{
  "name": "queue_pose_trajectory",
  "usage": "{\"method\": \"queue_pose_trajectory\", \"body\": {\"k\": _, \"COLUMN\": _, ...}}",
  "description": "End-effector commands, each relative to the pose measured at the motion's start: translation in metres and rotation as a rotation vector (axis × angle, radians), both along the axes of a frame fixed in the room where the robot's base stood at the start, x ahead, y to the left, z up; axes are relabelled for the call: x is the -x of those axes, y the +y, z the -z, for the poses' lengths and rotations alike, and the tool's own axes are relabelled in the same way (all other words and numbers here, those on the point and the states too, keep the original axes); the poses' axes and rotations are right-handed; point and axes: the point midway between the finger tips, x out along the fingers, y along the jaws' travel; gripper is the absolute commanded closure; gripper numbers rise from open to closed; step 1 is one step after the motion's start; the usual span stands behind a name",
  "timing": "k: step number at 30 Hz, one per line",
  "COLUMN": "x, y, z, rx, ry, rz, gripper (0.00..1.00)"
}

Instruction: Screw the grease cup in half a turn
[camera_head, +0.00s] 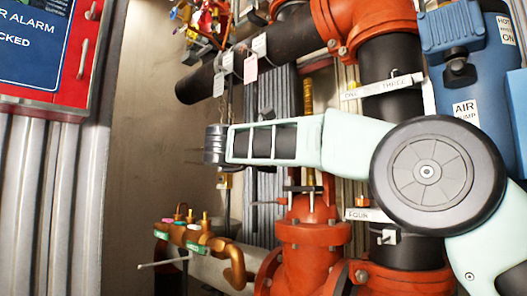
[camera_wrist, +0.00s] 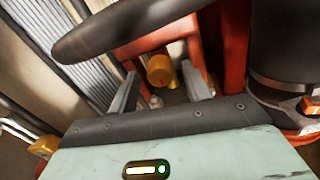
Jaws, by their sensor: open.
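A short brass-yellow cylinder, which looks like the grease cup (camera_wrist: 160,70), shows in the wrist view against red metalwork. It has a small reddish mark on its face. My gripper (camera_wrist: 162,84) is open, with one grey finger to the left of the cup and one to the right. Gaps show on both sides, so the fingers do not appear to touch it. How far the fingertips reach along the cup is hard to tell. In the head view I cannot make out the cup or the fingertips.
A dark rounded bar (camera_wrist: 120,28) crosses above the fingers in the wrist view. A thick black pipe (camera_wrist: 288,45) stands close on the right. In the head view, red valve bodies (camera_head: 312,232) stand below my arm, and brass pipework (camera_head: 200,238) with tags is at lower left.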

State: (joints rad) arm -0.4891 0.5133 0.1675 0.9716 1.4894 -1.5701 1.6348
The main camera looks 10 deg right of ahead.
Motion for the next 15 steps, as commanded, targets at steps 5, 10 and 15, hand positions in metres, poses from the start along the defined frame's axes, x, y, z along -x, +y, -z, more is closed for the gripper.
{"method": "queue_pose_trajectory", "body": {"k": 5, "x": 0.023, "y": 0.033, "z": -0.005, "rx": 0.001, "ry": 0.000, "rz": -0.005, "gripper": 0.51}}
{"method": "queue_pose_trajectory", "body": {"k": 10, "x": 0.047, "y": 0.066, "z": -0.004, "rx": 0.001, "ry": 0.002, "rz": -0.005, "gripper": 0.51}}
{"method": "queue_pose_trajectory", "body": {"k": 15, "x": 0.069, "y": 0.096, "z": -0.004, "rx": 0.000, "ry": 0.001, "rz": -0.004, "gripper": 0.51}}
